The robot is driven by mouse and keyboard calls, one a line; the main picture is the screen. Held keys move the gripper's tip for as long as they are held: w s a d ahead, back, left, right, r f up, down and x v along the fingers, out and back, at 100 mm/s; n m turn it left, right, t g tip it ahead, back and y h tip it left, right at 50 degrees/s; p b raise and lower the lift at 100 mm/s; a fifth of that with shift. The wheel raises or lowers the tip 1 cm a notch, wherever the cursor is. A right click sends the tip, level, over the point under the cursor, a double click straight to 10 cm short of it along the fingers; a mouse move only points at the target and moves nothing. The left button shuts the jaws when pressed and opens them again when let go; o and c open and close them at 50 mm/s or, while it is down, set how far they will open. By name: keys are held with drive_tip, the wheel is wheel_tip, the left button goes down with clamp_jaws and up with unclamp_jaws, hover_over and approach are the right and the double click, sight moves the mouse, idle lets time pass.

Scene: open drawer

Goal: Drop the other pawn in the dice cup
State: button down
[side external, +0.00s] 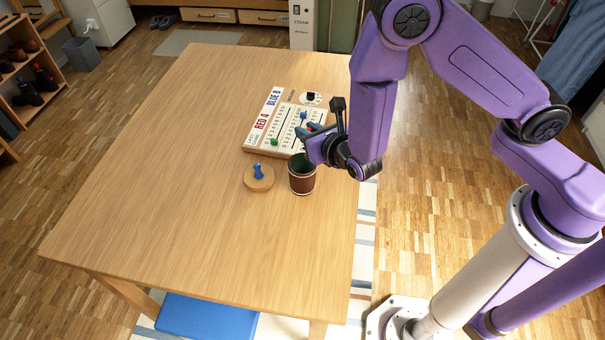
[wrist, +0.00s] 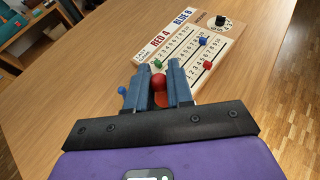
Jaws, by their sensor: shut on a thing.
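My gripper (wrist: 160,76) is shut on a red pawn (wrist: 158,84), whose round head shows between the two blue-grey fingers in the wrist view. In the side view my gripper (side external: 314,130) is above the table, behind and above the brown dice cup (side external: 303,181); the red pawn cannot be made out there. The cup stands upright with its dark green inside partly showing; its contents are hidden. A blue pawn (side external: 258,172) stands on a round wooden coaster (side external: 260,184) left of the cup. The blue pawn (wrist: 121,90) also shows left of the fingers in the wrist view.
A wooden scoreboard (side external: 252,146) lies behind the cup, with red and blue labels, coloured pegs and a black knob (wrist: 221,20). My gripper is close to its near edge. The table (side external: 160,170) is clear to the left and front.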

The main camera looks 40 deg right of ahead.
drive_tip(key=shift+f, duration=0.95)
drive_tip(key=c, duration=0.9)
unclamp_jaws()
drive_tip(key=shift+s, duration=0.1)
drive_tip(key=v, duration=1.7)
drive_tip(key=shift+s+d, duration=0.1)
